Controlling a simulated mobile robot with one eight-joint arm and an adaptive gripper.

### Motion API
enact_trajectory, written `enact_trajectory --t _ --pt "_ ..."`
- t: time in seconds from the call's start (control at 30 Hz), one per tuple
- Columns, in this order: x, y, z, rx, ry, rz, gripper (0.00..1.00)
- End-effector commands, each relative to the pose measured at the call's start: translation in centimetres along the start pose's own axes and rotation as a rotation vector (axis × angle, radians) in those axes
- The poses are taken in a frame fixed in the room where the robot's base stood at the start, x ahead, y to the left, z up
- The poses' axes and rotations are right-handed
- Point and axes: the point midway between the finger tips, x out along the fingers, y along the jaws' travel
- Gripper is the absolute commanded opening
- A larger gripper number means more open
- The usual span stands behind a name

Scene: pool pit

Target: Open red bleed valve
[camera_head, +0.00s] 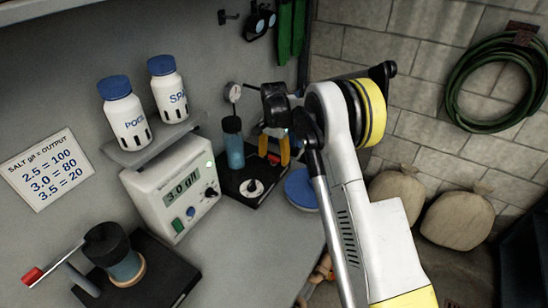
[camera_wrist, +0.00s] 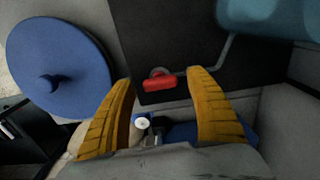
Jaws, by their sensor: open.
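The small red valve handle (camera_wrist: 158,82) shows in the wrist view, low on the front of a black base plate (camera_wrist: 185,30). A thin grey rod or pipe runs near it to the right. My gripper (camera_wrist: 162,86) is open, with its yellow fingers on either side of the red handle in the picture. I see no contact, and cannot tell the depth gap. In the head view my gripper (camera_head: 274,147) is above the right part of the bench, and a bit of red (camera_head: 273,160) shows between its fingers. My arm hides part of this area.
A blue round lid (camera_wrist: 55,75) lies left in the wrist view; it is also in the head view (camera_head: 301,188). A blue cylinder (camera_head: 233,150) stands close left of my gripper. The white meter (camera_head: 172,185) is further left. Another red-handled lever (camera_head: 32,275) is front left.

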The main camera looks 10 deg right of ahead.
Motion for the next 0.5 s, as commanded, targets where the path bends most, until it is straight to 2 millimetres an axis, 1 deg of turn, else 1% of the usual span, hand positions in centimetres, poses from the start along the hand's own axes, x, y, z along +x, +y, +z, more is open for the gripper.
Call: enact_trajectory --t 0.07,0.1,0.17,0.2,0.27,0.5 --pt "-0.03 0.00 0.00 0.000 0.000 0.000 0.65" --pt "-0.03 0.00 0.00 0.000 0.000 0.000 0.60" --pt "-0.04 0.00 0.00 0.000 0.000 0.000 0.42" --pt "-0.04 0.00 0.00 0.000 0.000 0.000 0.29" --pt "-0.04 0.00 0.00 0.000 0.000 0.000 0.12" --pt "-0.01 0.01 0.01 -0.002 0.000 0.000 0.12"
